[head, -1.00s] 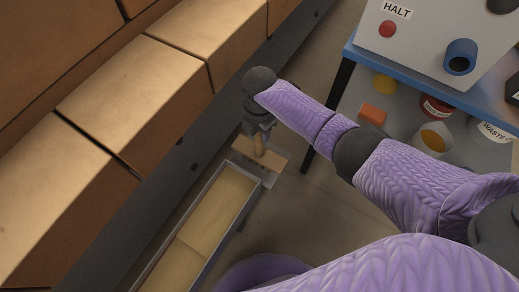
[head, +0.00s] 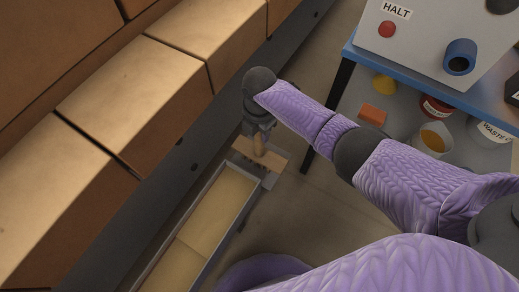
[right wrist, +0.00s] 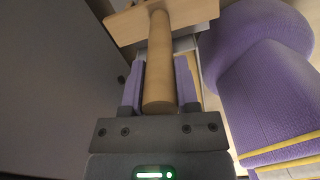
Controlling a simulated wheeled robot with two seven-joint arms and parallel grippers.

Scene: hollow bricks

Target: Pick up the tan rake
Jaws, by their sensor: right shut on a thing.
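The tan rake has a round wooden handle (right wrist: 160,70) and a flat wooden head (right wrist: 165,18), both in the right wrist view. In the head view the rake's head (head: 262,158) lies by the far end of a metal trough. My right gripper (head: 259,134) is above it, pointing down. In the right wrist view my right gripper (right wrist: 160,88) has a purple-padded finger on each side of the handle and is shut on it. I cannot tell whether the rake rests on the trough. My left gripper is in neither view.
The metal trough (head: 238,217) holds pale tan material. Large tan bricks (head: 130,85) line the left above a dark rail (head: 178,168). A blue-edged table (head: 400,77) with a HALT box (head: 420,40) stands at right, with buckets (head: 432,138) and an orange block (head: 373,114) below.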

